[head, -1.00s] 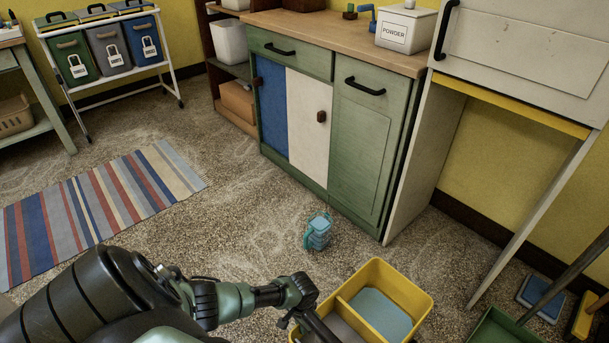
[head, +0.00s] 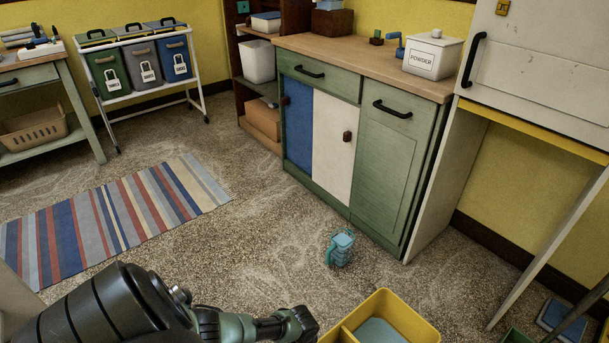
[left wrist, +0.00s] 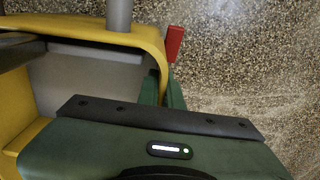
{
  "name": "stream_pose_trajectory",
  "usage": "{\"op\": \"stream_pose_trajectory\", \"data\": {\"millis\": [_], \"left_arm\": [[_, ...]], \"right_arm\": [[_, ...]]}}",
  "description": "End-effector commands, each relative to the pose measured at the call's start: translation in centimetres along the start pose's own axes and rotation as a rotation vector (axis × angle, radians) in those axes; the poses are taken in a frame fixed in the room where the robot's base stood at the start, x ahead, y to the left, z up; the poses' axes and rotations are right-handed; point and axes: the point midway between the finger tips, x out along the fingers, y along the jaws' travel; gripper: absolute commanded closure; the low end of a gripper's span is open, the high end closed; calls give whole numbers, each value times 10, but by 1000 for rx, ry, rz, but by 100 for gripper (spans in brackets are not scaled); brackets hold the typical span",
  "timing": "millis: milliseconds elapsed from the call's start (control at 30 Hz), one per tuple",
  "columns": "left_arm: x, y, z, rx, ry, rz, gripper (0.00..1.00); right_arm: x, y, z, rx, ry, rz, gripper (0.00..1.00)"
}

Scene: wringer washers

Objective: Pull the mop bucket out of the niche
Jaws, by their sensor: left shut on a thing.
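The mop bucket (head: 402,318) is a yellow two-part tub at the bottom edge of the head view, cut off by the frame. A blue patch shows in one compartment. It stands on the floor to the left of the open niche (head: 535,185) under the white unit. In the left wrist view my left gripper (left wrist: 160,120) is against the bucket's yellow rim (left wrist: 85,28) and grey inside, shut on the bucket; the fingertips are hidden. My right gripper is not in view.
A small teal handled container (head: 341,248) stands on the floor just beyond the bucket. A slanted white leg (head: 550,250) bounds the niche. A blue flat item (head: 560,315) lies at the lower right. A striped rug (head: 115,222) lies left, with bare floor between.

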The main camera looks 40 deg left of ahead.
Motion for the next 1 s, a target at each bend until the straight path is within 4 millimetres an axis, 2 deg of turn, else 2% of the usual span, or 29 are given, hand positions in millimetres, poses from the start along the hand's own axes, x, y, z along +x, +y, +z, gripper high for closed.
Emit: {"op": "stream_pose_trajectory", "data": {"millis": [33,400,500,533,933,1000], "left_arm": [[4,2,14,3,-29,0,100],[5,4,15,3,-29,2,100],[5,4,15,3,-28,2,71],[5,4,14,3,-27,2,68],[0,2,8,1,-15,2,68],[-4,2,8,1,-14,2,68]], "right_arm": [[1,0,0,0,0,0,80],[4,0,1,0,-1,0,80],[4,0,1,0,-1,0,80],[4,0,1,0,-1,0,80],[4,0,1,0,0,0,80],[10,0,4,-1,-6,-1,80]]}}
